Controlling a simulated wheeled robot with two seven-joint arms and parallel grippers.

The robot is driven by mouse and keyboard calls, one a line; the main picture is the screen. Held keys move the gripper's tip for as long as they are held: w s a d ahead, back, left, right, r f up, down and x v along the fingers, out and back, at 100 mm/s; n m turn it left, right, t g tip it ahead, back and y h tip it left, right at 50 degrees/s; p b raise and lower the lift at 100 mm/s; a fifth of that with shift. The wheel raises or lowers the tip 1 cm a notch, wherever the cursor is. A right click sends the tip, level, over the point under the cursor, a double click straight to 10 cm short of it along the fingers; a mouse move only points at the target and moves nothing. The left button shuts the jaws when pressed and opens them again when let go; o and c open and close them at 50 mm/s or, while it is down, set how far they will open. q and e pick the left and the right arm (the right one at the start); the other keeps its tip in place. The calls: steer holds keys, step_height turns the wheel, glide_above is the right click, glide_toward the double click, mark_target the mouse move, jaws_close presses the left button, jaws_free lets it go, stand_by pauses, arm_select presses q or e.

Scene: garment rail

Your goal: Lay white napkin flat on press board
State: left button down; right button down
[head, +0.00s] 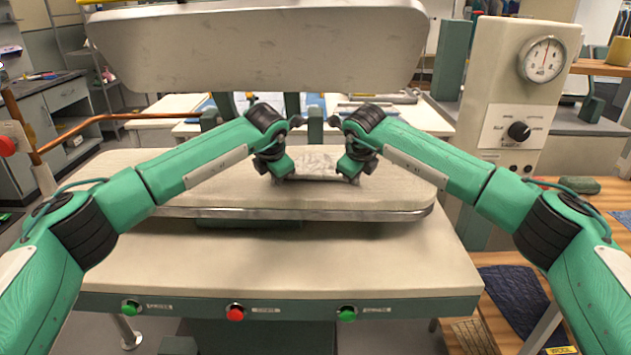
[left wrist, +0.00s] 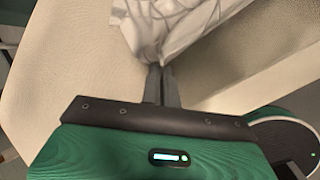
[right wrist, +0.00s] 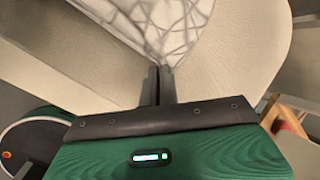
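The white napkin (head: 316,162) with grey crossing lines lies over the middle of the padded press board (head: 400,193), between my two grippers. My left gripper (head: 284,177) is at its left near corner; in the left wrist view its fingers are closed together on the edge of the napkin (left wrist: 175,25). My right gripper (head: 350,178) is at its right near corner; in the right wrist view its fingers are closed on the corner of the napkin (right wrist: 160,25). The cloth looks slightly wrinkled. Its far edge is partly hidden by my grippers in the head view.
The raised upper press plate (head: 260,50) hangs above and behind the board. A control box with a gauge (head: 542,60) stands at the right. The press table (head: 270,260) with green and red buttons is clear in front. Dark folded cloth (head: 515,300) lies at lower right.

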arm_select(q)
steer(key=shift+w+a, duration=0.1)
steer(key=shift+a, duration=0.05)
arm_select(e)
steer(key=shift+w+d, duration=0.1)
steer(key=shift+d, duration=0.05)
arm_select(q)
steer(key=c, duration=1.5)
jaws_free()
arm_select(e)
steer(key=c, duration=1.5)
jaws_free()
arm_select(q)
steer(key=shift+o, duration=0.9)
arm_select(e)
steer(key=shift+o, duration=0.9)
arm_select(q)
steer(key=shift+d, duration=0.2)
arm_select(e)
steer(key=shift+a, duration=0.2)
